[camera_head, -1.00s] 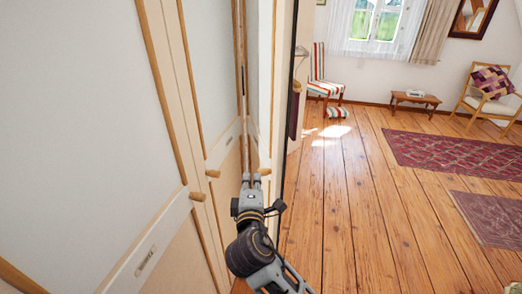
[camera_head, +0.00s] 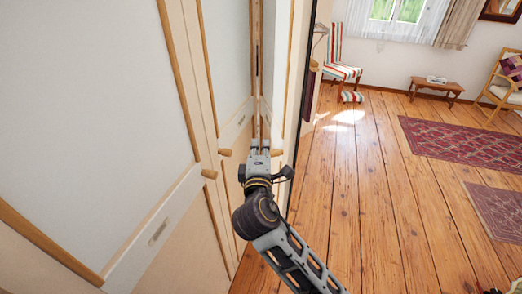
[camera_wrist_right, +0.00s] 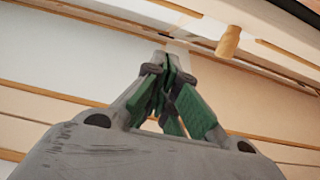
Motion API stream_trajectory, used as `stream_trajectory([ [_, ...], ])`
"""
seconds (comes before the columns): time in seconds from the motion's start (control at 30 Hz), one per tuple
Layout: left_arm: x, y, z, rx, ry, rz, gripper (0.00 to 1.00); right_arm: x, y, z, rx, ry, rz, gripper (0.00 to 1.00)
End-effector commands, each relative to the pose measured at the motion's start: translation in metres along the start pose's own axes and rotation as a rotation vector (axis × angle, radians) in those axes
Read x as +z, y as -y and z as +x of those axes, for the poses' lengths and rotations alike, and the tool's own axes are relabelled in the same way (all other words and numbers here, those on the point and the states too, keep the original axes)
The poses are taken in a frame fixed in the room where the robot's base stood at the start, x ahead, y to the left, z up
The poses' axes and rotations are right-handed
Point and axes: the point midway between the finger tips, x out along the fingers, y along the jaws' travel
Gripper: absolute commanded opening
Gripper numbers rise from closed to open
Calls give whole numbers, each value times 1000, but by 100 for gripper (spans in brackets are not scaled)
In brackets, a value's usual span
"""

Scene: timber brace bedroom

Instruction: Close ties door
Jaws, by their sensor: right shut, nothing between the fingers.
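Pale wardrobe doors with wooden trim fill the left of the head view. The near door (camera_head: 120,110) has a wooden knob (camera_head: 209,174) and a small label plate too small to read. A second door (camera_head: 228,60) beyond it has its own knob (camera_head: 225,152). A narrow door panel (camera_head: 283,60) stands at an angle on the right; I cannot tell which door is the ties door. My right gripper (camera_head: 260,145) is shut and empty, in front of the corner between these last two. In the wrist view, the right gripper (camera_wrist_right: 168,62) points toward a panel, with a knob (camera_wrist_right: 229,40) to its right.
A dark upright edge (camera_head: 300,100) lies just right of the wardrobe. The wooden floor (camera_head: 370,200) to the right is open, with red rugs (camera_head: 462,142). A striped chair (camera_head: 342,70), a low table (camera_head: 436,87) and an armchair (camera_head: 505,90) stand farther back.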

Motion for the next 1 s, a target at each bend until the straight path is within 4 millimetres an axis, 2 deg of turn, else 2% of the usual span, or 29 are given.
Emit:
stream_trajectory([
  [0.4, 1, 0, 8, 0, 0, -1, 0, 0, 0, 48, 1, 0, 0, 0],
  [0.7, 2, 1, 13, -2, 0, -1, 0, 0, 0, 76, 1, 0, 2, 0],
  [1.0, 2, 10, 13, -10, 0, 1, 0, 28, 0, 81, 1, -1, 0, 0],
])
